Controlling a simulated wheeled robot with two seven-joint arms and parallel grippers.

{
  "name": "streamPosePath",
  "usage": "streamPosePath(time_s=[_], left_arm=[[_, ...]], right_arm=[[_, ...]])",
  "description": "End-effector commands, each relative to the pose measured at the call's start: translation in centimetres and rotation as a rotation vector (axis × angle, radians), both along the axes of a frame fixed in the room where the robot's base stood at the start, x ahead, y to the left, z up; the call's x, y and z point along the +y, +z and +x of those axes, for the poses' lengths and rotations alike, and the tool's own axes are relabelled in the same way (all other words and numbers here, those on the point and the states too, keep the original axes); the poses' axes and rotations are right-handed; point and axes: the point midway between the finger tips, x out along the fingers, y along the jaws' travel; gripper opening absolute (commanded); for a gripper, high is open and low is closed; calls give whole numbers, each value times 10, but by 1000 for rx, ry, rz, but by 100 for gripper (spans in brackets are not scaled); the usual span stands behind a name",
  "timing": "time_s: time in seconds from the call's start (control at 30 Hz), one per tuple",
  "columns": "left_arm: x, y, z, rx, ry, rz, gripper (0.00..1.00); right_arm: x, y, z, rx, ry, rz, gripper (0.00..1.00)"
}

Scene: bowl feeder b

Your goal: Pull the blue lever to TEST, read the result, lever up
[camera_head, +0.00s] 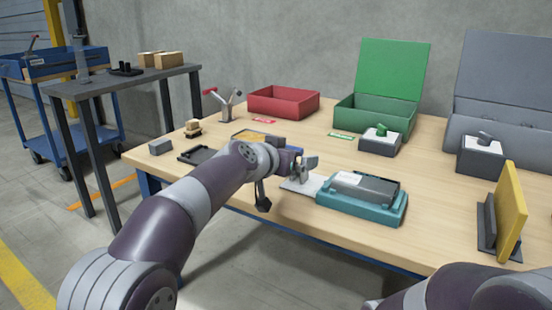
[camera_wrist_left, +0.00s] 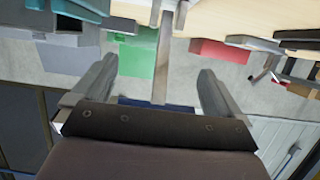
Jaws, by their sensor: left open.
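My left gripper (camera_head: 305,166) is open above the workbench, beside a pale plate (camera_head: 293,186) at the left end of a teal fixture (camera_head: 375,213). A small blue part (camera_head: 298,149), possibly the lever's handle, shows just behind the gripper; most of it is hidden. In the left wrist view, the open fingers (camera_wrist_left: 157,72) stand either side of a grey bar (camera_wrist_left: 163,60), with a dark blue strip (camera_wrist_left: 145,101) close to the palm. I cannot tell whether either finger touches it. The fixture holds a grey block (camera_head: 368,188). No readable TEST mark or result shows. My right gripper is out of view.
Behind stand a red bin (camera_head: 284,101), an open green box (camera_head: 377,111) and an open grey box (camera_head: 500,95). Grey blocks with small parts sit right of centre. A yellow panel (camera_head: 510,211) stands at right, a red-handled clamp (camera_head: 225,100) at back left.

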Motion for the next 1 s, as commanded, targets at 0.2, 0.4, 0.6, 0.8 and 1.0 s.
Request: streamPosePath(time_s=[0.2,0.4,0.6,0.8,1.0], left_arm=[[25,16,-34,-3,1,-1,100],[47,29,-64,-4,3,-1,100],[60,36,-82,-2,1,-1,100],[61,36,-84,-2,1,-1,100],[61,36,-84,30,20,-45,100]], right_arm=[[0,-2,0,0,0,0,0],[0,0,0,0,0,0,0],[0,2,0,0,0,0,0],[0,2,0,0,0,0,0],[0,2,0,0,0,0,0]])
